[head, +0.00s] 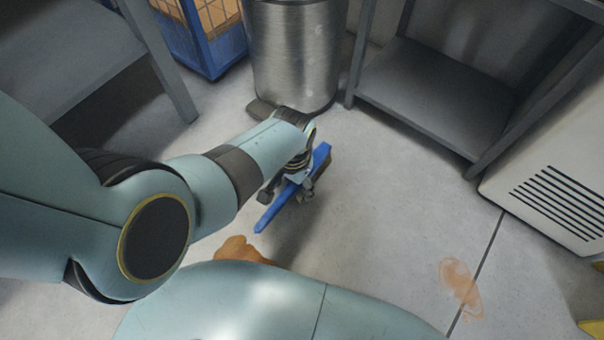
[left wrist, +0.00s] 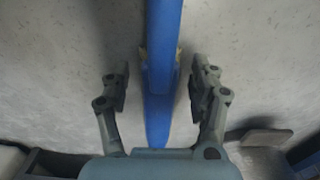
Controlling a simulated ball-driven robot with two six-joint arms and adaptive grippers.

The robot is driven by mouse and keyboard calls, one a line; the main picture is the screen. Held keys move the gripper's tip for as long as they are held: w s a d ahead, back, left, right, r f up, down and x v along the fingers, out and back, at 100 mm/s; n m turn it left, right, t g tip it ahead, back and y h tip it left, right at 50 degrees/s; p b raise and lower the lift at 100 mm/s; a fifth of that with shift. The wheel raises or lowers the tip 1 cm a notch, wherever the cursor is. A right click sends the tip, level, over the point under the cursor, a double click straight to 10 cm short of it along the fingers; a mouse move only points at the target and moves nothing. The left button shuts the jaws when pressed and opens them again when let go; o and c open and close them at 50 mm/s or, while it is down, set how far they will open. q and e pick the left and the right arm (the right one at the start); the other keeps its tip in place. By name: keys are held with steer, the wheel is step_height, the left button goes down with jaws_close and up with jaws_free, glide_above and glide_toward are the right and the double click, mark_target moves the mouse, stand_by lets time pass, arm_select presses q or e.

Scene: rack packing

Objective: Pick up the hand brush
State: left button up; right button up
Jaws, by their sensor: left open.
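The blue hand brush (head: 265,213) lies at a slant under my left gripper in the head view, its handle toward the lower left and its darker bristles toward the upper right. In the left wrist view the blue brush (left wrist: 158,100) runs lengthwise between the two fingers. My left gripper (head: 290,192) is open around the brush; it also shows in the left wrist view (left wrist: 160,88), with a gap between each finger and the brush. Part of the brush is hidden by the gripper in the head view. My right gripper is not in view.
A steel pedal bin (head: 295,55) stands behind the brush. A grey shelf unit (head: 435,95) is at the upper right, a white vented appliance (head: 560,180) at right. A blue crate (head: 205,45) stands upper left. Orange-brown stains (head: 460,287) mark the floor. Floor right of the brush is clear.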

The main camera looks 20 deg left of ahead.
arm_select(q)
jaws_close()
stand_by(0.5)
